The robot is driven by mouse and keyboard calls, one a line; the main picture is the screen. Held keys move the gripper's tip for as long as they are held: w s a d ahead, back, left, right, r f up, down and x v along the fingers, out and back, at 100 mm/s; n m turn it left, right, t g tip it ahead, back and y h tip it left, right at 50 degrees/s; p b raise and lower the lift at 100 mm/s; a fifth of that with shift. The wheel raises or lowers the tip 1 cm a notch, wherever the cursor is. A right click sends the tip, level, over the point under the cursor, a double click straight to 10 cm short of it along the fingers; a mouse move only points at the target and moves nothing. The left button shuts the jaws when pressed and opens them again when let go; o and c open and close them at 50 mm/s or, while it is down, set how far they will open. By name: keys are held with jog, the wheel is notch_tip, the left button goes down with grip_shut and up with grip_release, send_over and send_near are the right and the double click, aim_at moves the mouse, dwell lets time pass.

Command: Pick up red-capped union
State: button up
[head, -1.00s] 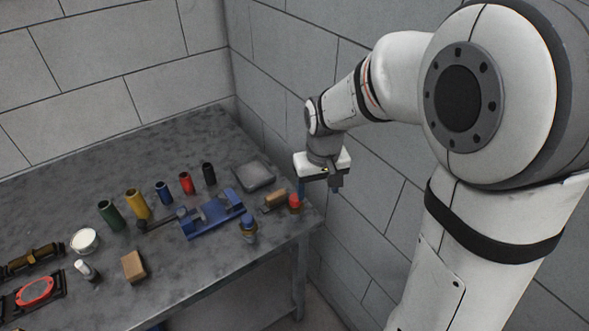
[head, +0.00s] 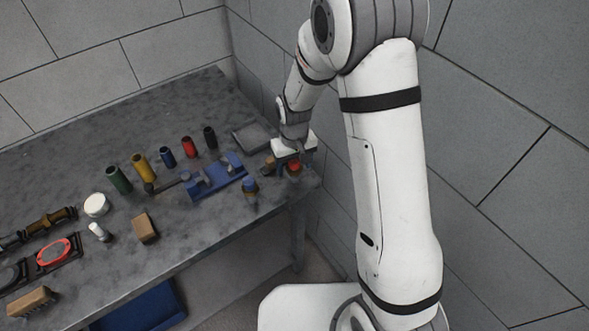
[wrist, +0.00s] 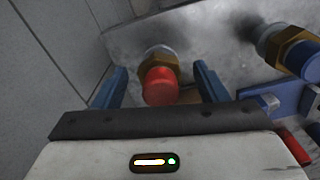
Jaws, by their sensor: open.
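The red-capped union (head: 294,168) stands near the right end of the grey bench in the head view. In the wrist view the red-capped union (wrist: 160,84) shows its red cap, brass hex and pale far end. My gripper (wrist: 165,82) is open, with one blue finger on each side of the union and gaps between. In the head view my gripper (head: 292,160) is low over the bench's right end, with its fingers partly hidden. A blue-capped union (head: 250,187) stands to the left, and it also shows at the right in the wrist view (wrist: 290,50).
A blue fixture (head: 217,180) lies left of the unions. A grey tray (head: 252,137) is behind, and a brownish block (head: 270,164) is close beside my gripper. Several coloured cylinders line the bench (head: 190,222). Grey walls stand close behind and right.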

jog(key=shift+f, duration=0.85)
jog(key=shift+w, duration=0.1)
grip_shut()
